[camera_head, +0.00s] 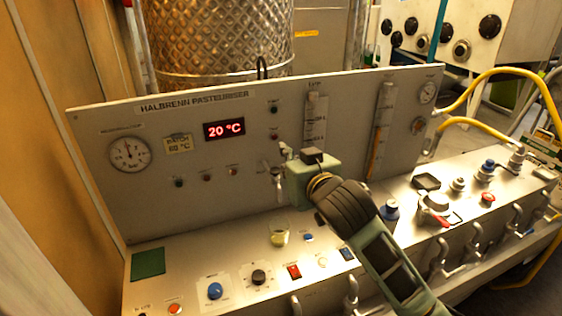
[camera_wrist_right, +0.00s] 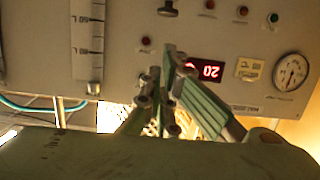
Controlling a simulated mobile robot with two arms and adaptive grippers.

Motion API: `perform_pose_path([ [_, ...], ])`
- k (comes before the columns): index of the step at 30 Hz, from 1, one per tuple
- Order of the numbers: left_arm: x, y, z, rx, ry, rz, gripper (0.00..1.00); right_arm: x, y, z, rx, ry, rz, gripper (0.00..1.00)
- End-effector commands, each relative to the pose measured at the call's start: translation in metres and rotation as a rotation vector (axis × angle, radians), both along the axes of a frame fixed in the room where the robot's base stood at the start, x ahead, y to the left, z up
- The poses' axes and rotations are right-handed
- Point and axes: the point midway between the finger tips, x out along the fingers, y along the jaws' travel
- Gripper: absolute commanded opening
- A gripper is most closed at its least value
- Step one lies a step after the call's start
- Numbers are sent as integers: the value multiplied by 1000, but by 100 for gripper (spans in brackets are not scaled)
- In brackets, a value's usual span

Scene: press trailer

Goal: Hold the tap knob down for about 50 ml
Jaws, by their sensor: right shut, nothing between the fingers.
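The metal tap (camera_head: 277,184) sticks out of the pasteuriser's front panel, left of my right gripper. Its knob cannot be made out clearly near the gripper. A small clear glass (camera_head: 279,234) with pale yellow liquid in it stands on the bench below the tap. My right gripper (camera_head: 285,150) is in front of the panel, beside and slightly above the tap. In the right wrist view its fingers (camera_wrist_right: 168,52) meet at the tips, shut and empty. Contact with the tap cannot be told. My left gripper is not in view.
The panel carries a red display (camera_head: 224,129) reading 20 °C, a dial gauge (camera_head: 130,154) and a scaled level tube (camera_head: 316,118). Buttons and knobs line the bench front, including a blue knob (camera_head: 215,291). A green pad (camera_head: 148,263) lies at left. Yellow hoses (camera_head: 480,127) run at right.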

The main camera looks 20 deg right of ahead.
Motion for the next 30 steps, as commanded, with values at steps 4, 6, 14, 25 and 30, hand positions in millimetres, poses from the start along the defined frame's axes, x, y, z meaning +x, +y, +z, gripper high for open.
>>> perform_pose_path([
  [4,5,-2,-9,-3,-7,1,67,-21,0,4,0,-3,2,0],
  [6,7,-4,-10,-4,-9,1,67,-27,-1,7,-1,-3,1,0],
  [14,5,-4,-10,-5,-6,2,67,-33,-1,9,-1,-2,0,0],
  [25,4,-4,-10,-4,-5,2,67,-33,-1,7,-1,3,0,0],
  [30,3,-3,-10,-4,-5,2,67,-52,2,-47,-15,119,4,0],
])
